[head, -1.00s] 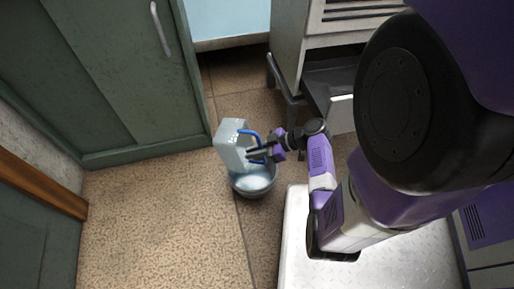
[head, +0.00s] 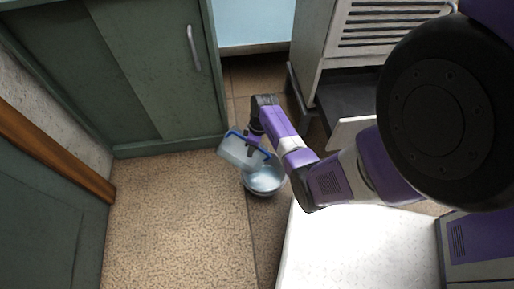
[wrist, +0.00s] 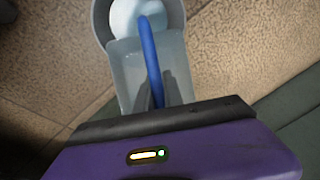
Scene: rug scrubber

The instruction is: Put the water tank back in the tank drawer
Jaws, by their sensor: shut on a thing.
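The water tank (head: 238,153) is a pale translucent box with a blue handle. My gripper (head: 250,149) is shut on the handle and holds the tank tilted over the left edge of a metal bowl (head: 268,184). In the wrist view the tank (wrist: 126,74) lies below the blue handle (wrist: 149,48), with its far end against or over the bowl (wrist: 101,18); I cannot tell whether they touch. The tank drawer (head: 345,97) appears as a dark open space in the grey cabinet, its pale front (head: 349,131) pulled out and partly hidden by my arm.
The bowl stands on the speckled floor (head: 180,215) and holds something pale. A green cupboard (head: 170,75) is behind on the left. The slatted grey cabinet (head: 312,50) is at the right. Floor at the left front is clear.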

